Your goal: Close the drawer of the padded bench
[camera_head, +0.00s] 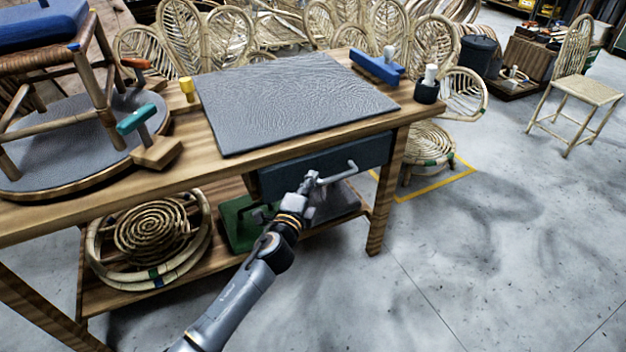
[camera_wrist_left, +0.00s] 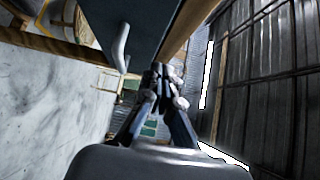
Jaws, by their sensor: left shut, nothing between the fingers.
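The padded bench (camera_head: 60,214) is wooden, with a grey wrinkled pad (camera_head: 290,98) on top. Its dark blue-grey drawer (camera_head: 372,152) is under the right part of the top; the front looks close to the bench edge, and I cannot tell any small gap. A light grey bar handle (camera_head: 340,174) sticks out from the drawer front. My left gripper (camera_head: 309,182) is shut and empty, in front of the drawer by the handle's left end; contact is unclear. In the left wrist view, the fingertips (camera_wrist_left: 162,72) are beside the dark drawer front (camera_wrist_left: 150,22) and handle (camera_wrist_left: 121,45). My right gripper is not in view.
A lower shelf holds a rattan coil (camera_head: 152,232) and a green object (camera_head: 238,222). A stool (camera_head: 62,60) is at left.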

